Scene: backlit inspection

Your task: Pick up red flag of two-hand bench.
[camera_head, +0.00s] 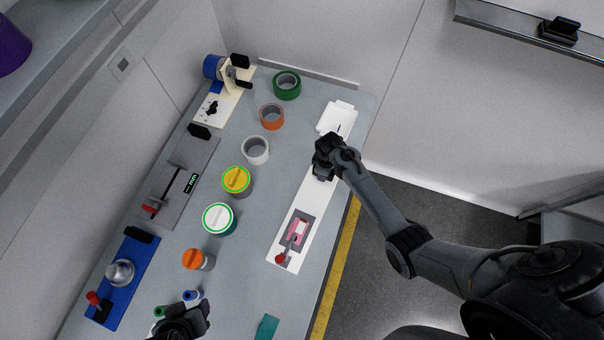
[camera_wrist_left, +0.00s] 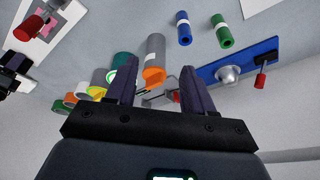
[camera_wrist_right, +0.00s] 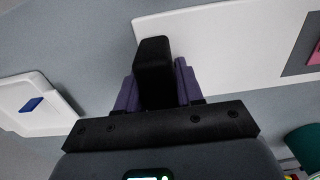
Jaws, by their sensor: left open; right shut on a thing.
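The white two-hand bench (camera_head: 310,206) is a long board at the right of the table. It has a black block (camera_wrist_right: 152,62) at its far end and a pink piece (camera_head: 298,230) on a grey patch near its near end. A red knob (camera_head: 281,259) sits at the near edge; it also shows in the left wrist view (camera_wrist_left: 27,28). No separate flag shape is clear. My right gripper (camera_head: 322,168) is shut on the black block. My left gripper (camera_head: 188,312) is open and empty at the bottom of the head view, left of the bench.
A grey board (camera_head: 178,180) and a blue board (camera_head: 127,280) with red-ended levers lie at left. Tape rolls, tins and an orange-capped cylinder (camera_head: 194,259) line the middle. A white tray (camera_head: 336,118) lies beyond the bench. A teal piece (camera_head: 267,327) lies near the front.

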